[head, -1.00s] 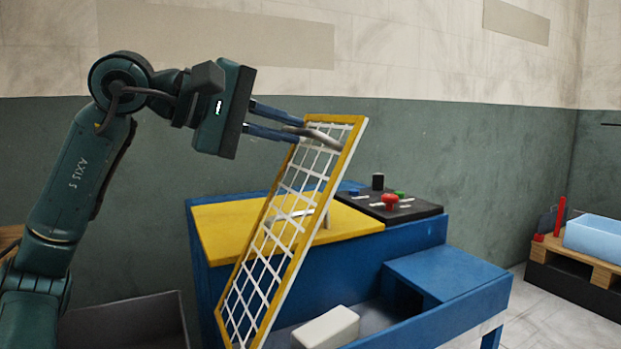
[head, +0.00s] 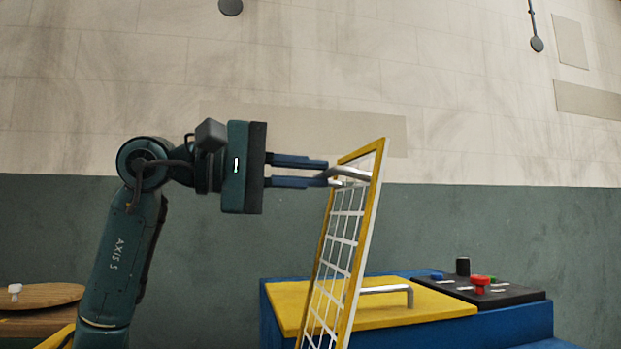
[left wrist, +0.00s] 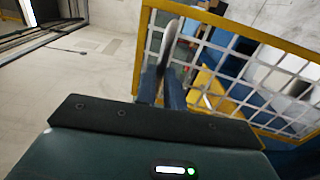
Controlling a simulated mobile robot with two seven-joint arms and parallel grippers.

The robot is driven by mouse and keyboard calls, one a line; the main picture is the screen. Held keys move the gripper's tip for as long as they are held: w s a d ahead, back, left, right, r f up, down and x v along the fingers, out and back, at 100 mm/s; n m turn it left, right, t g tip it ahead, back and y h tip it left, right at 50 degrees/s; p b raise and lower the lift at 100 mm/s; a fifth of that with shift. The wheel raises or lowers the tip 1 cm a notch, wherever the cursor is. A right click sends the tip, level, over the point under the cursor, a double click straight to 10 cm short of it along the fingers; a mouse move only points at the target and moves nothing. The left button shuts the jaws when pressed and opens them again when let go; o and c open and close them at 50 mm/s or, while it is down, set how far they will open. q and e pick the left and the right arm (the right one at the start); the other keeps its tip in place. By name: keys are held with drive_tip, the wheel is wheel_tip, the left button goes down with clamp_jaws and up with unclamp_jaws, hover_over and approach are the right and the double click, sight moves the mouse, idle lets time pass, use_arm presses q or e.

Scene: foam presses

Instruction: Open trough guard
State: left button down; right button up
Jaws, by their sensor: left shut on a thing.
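The trough guard is a yellow-framed panel with a white wire grid (head: 376,205). In the head view it stands steeply tilted, close to upright, in front of the blue press (head: 266,318). My left gripper (head: 328,175) comes in from the left and is shut on the metal handle (head: 350,172) near the guard's top edge. In the left wrist view the fingers (left wrist: 163,82) close on the handle (left wrist: 169,45) beside the yellow frame (left wrist: 143,50). The guard's lower end is out of the head view. My right gripper is not in view.
The press has a yellow lid (head: 420,303) with a metal bar handle (head: 385,289). A black control panel (head: 515,293) with a red button (head: 480,282) sits to its right. A round wooden top (head: 40,295) is at the lower left. The space above the guard is clear.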

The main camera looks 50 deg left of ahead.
use_arm(q)
drive_tip(key=c, duration=1.5)
unclamp_jaws()
drive_tip(key=b+v, duration=0.1)
drive_tip(key=v, duration=1.2)
